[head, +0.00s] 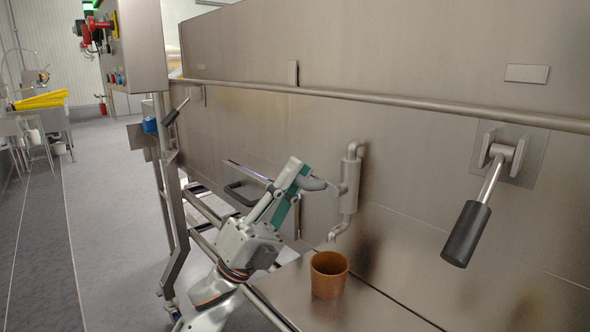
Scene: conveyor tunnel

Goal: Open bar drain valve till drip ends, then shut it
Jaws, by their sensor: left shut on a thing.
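The drain valve (350,190) is a grey vertical pipe fitting on the steel wall, with a bent spout at its lower end. A brown cup (329,276) stands upright on the steel ledge below the spout. My left gripper (314,184) is at the left side of the valve, shut on its short side handle, with the jaws mostly hidden by the teal and grey wrist. I cannot make out any drip at the spout. My right gripper is not in view.
A large lever with a black grip (466,233) hangs from a wall bracket at the right. A steel rail (390,98) runs along the panel above the valve. A control box (135,48) stands at the upper left. The floor (105,210) at left is clear.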

